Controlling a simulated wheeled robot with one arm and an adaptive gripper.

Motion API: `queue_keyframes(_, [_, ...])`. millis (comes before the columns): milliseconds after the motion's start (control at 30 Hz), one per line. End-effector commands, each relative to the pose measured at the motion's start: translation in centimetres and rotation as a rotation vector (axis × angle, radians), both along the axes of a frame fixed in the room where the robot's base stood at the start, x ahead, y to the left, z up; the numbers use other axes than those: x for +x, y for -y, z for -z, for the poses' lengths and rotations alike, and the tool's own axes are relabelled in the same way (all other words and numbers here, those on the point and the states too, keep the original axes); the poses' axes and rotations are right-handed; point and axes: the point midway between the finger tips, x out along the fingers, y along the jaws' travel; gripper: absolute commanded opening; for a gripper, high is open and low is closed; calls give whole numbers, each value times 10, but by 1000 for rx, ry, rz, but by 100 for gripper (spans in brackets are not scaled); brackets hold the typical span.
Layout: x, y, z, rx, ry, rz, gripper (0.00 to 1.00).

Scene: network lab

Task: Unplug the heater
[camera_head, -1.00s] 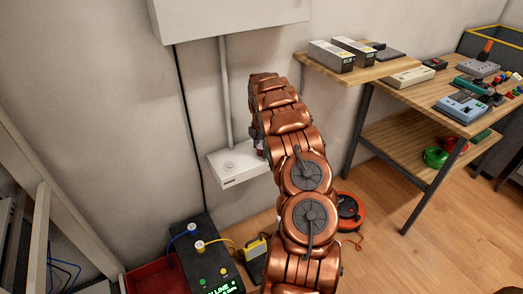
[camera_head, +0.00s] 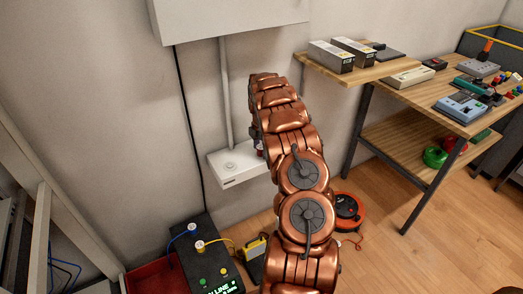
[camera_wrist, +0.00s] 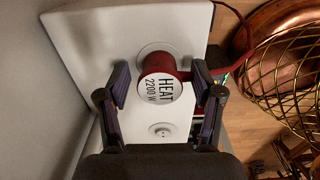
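A red round plug with a white face marked "HEAT 2200 W" (camera_wrist: 160,88) sits in a white socket box, which shows in the wrist view (camera_wrist: 85,40) and at the wall in the head view (camera_head: 232,164). A red cord leads from the plug's right side. My gripper (camera_wrist: 160,84) is open, with one dark finger on each side of the plug. A small gap shows at the left finger; at the right finger I cannot tell whether it touches. In the head view my arm hides the gripper and most of the plug.
An empty socket (camera_wrist: 162,130) is below the plug. A black power unit (camera_head: 209,262) with blue and yellow plugs stands below left. An orange cable reel (camera_head: 349,209) lies on the floor. A wooden shelf (camera_head: 385,68) stands right. A wire basket-like object (camera_wrist: 290,85) is at the right.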

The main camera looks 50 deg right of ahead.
Motion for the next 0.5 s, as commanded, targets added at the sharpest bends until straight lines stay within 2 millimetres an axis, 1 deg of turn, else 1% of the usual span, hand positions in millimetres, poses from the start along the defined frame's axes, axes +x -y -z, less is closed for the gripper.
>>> queue_keyframes(33, [0, 0, 0, 0, 0, 0, 58])
queue_keyframes(67, [0, 0, 0, 0, 0, 0, 55])
queue_keyframes(500, [0, 0, 0, 0, 0, 0, 9])
